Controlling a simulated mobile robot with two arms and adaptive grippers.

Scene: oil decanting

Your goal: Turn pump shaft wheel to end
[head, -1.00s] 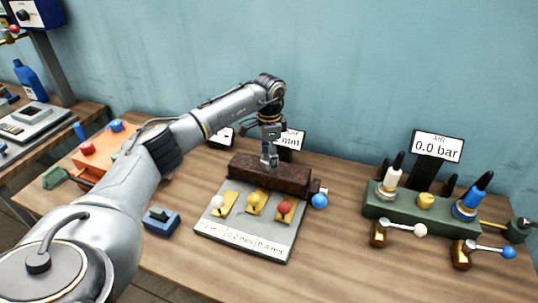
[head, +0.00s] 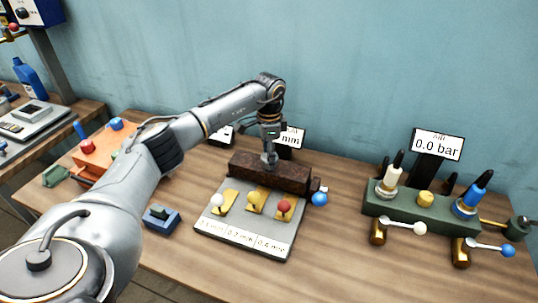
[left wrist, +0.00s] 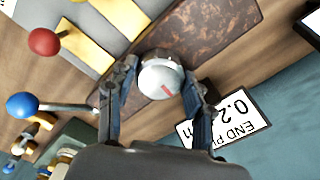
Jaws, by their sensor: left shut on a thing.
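The wheel is a round silver knob (left wrist: 160,80) with a red mark, on a rusty brown block (head: 270,178). My left gripper (head: 269,158) reaches down onto the block top from above, and in the left wrist view its two fingers are shut on opposite sides of the knob. In the head view the gripper hides the knob. A white display (left wrist: 228,118) beside it reads "END P" and "0.2", partly cut off by a finger. The display also shows in the head view (head: 292,138). My right gripper is not in view.
A grey plate (head: 232,242) with white, yellow and red ball levers lies in front of the block. A blue ball lever (head: 319,199) sticks out at its right end. A green valve block (head: 428,212) stands at the right. Bare table lies between them.

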